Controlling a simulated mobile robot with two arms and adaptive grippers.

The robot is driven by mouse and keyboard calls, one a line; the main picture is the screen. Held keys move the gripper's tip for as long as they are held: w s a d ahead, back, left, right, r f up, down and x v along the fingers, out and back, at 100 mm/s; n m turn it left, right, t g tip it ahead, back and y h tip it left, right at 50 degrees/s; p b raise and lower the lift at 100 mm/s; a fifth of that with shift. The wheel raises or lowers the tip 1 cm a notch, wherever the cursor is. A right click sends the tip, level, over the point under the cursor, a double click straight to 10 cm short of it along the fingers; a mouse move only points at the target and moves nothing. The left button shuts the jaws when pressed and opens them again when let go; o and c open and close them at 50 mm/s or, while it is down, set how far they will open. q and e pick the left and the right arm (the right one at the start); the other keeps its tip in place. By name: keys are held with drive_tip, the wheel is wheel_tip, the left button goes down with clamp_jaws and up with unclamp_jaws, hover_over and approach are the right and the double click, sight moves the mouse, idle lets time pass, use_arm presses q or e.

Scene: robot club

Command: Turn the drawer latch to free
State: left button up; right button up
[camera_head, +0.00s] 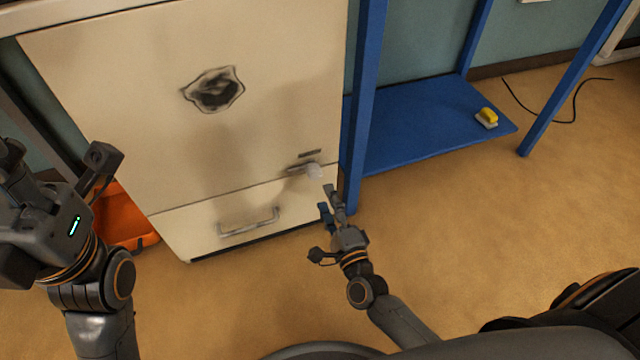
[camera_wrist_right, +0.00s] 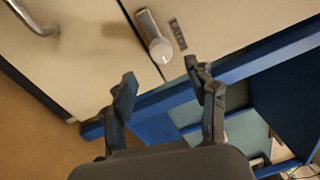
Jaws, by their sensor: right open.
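The drawer latch (camera_head: 306,168) is a small grey lever with a round pale knob, on the cream cabinet front just above the drawer seam. In the right wrist view the latch (camera_wrist_right: 153,36) lies beyond the fingertips, beside a small dark label plate (camera_wrist_right: 178,33). The drawer (camera_head: 190,230) below looks closed and has a grey bar handle (camera_head: 248,222). My right gripper (camera_head: 328,198) is open and empty, a little below and right of the latch, apart from it. My left gripper (camera_head: 50,165) is at the left edge; its fingers are not clear.
A blue frame (camera_head: 365,100) with a low blue shelf (camera_head: 420,130) stands right of the cabinet. A yellow and white block (camera_head: 487,117) sits on the shelf. An orange bin (camera_head: 125,215) is at the left. A black cable (camera_head: 570,110) lies at the right. The floor in front is open.

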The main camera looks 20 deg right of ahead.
drive_tip(key=s, duration=0.3)
drive_tip(key=shift+s+f, duration=0.1)
drive_tip(key=shift+s, duration=0.2)
